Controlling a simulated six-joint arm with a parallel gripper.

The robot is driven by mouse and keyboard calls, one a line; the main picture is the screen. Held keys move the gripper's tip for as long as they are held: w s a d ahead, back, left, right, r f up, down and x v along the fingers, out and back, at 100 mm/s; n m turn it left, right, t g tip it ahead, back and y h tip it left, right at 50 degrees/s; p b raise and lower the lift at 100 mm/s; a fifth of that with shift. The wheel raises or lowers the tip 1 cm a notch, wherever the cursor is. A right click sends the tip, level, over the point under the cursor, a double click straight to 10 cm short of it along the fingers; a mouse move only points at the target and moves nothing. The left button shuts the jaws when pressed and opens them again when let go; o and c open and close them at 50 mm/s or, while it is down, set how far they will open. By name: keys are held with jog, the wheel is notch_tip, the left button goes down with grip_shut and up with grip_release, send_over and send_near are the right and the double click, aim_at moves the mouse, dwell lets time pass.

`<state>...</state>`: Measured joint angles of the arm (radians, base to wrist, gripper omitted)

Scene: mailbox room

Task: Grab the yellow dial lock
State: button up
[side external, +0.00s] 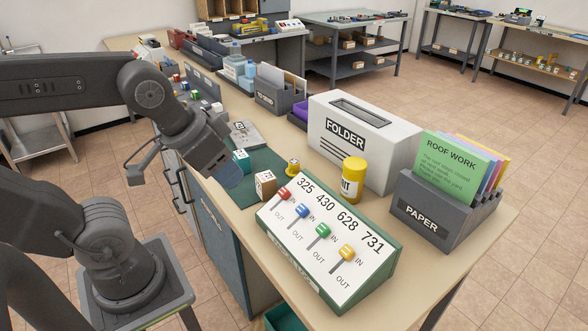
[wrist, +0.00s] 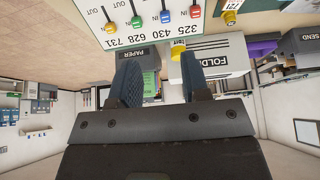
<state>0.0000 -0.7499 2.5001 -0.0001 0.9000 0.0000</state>
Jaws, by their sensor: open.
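The yellow dial lock (side external: 293,167) is a small yellow piece with a dark part. It stands on the bench between the wooden die and the white FOLDER box. A yellow piece that looks like the same lock (wrist: 230,18) shows at the top right edge of the wrist view, by a "721" label. My gripper (side external: 230,178) hangs above the dark green mat, left of the lock and apart from it. In the wrist view my gripper (wrist: 159,62) has its two blue-grey fingers spread wide, with nothing between them.
The number panel (side external: 330,240) with coloured sliders stands in front of the lock. The FOLDER box (side external: 365,135), yellow can (side external: 353,178) and PAPER holder (side external: 440,218) stand to the right.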

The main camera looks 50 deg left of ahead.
jog(key=o, duration=0.4)
jog(key=shift+o, duration=0.2)
jog(key=n+g+y, duration=0.3)
jog(key=n, duration=0.7)
send_over(294, 162)
jog(key=s+d, duration=0.1)
jog(key=s, duration=0.1)
jog(key=f, duration=1.7)
jog(key=shift+w+d+f, duration=0.2)
jog(key=shift+w+f, duration=0.05)
jog(key=shift+y, duration=0.3)
jog(key=shift+x, duration=3.15)
